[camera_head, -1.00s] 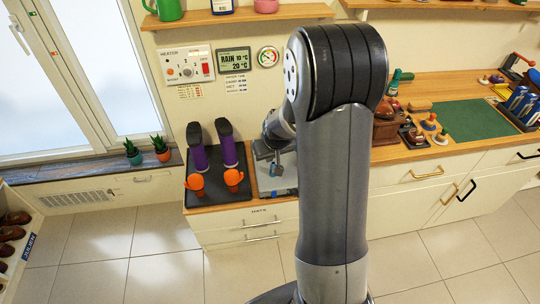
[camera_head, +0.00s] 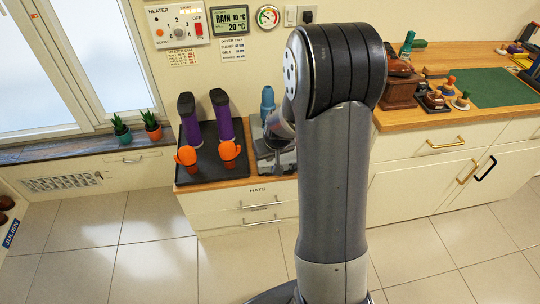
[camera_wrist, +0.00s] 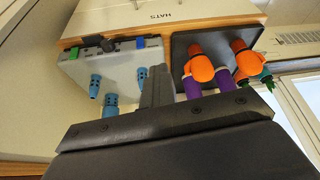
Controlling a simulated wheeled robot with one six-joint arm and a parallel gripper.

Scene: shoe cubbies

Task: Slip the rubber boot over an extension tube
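Two purple boot shapes with dark upper ends (camera_head: 190,120) (camera_head: 222,115) stand side by side on a black tray (camera_head: 211,172). Their purple parts also show in the wrist view (camera_wrist: 191,87). Beside the tray is a grey unit with blue slotted tubes; one blue tube (camera_head: 267,102) shows in the head view, and several show in the wrist view (camera_wrist: 141,75). My gripper (camera_wrist: 157,80) is shut and seems empty; its fingers sit together mid-bar. In the wrist view they overlap the unit's edge near the tray. My arm hides part of the unit in the head view.
Two orange mittens (camera_head: 186,155) (camera_head: 229,150) stand at the tray's front. Potted plants (camera_head: 121,129) sit on the sill at left. Wooden items (camera_head: 400,84) and a green mat (camera_head: 498,87) lie on the right counter. The tiled floor in front is clear.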

